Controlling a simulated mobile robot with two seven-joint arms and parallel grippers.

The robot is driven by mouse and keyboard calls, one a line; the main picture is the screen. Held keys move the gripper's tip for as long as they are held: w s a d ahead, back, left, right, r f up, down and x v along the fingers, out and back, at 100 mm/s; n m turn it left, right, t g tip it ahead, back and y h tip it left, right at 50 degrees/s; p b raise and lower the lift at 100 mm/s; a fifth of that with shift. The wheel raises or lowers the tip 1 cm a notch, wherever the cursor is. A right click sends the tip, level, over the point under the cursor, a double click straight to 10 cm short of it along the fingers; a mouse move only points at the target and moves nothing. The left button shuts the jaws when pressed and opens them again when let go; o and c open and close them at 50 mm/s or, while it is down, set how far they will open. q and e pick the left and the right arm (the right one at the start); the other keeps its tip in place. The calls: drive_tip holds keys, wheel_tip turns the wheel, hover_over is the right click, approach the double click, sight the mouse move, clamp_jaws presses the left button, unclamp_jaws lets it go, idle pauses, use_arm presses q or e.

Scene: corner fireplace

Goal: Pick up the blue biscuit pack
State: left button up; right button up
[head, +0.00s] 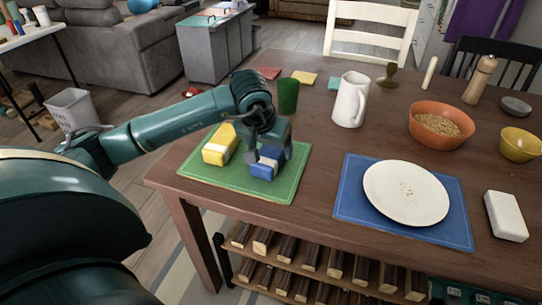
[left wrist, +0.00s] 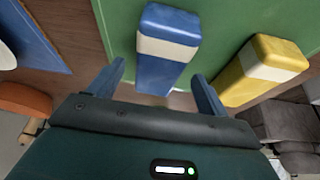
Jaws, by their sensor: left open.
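The blue biscuit pack (head: 263,171) has a white band and sits on the green mat (head: 278,189) at the table's left end. In the left wrist view the blue pack (left wrist: 165,62) lies ahead of and between the two fingers of my left gripper (left wrist: 160,85), which are apart. My left gripper (head: 268,150) is just above the blue pack in the head view and hides part of it. A yellow pack (head: 219,146) with a pale band sits beside it on the same mat, outside the fingers. My right gripper is not in view.
A green cup (head: 288,96) and a white jug (head: 350,100) stand behind the mat. A blue mat (head: 350,205) with a white plate (head: 405,192) lies to the right. An orange bowl (head: 441,122) stands farther back.

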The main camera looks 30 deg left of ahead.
use_arm(q)
drive_tip(key=shift+x, duration=1.45)
drive_tip(key=shift+c, duration=0.4)
drive_tip(key=shift+r, duration=0.1)
drive_tip(key=c, duration=1.1)
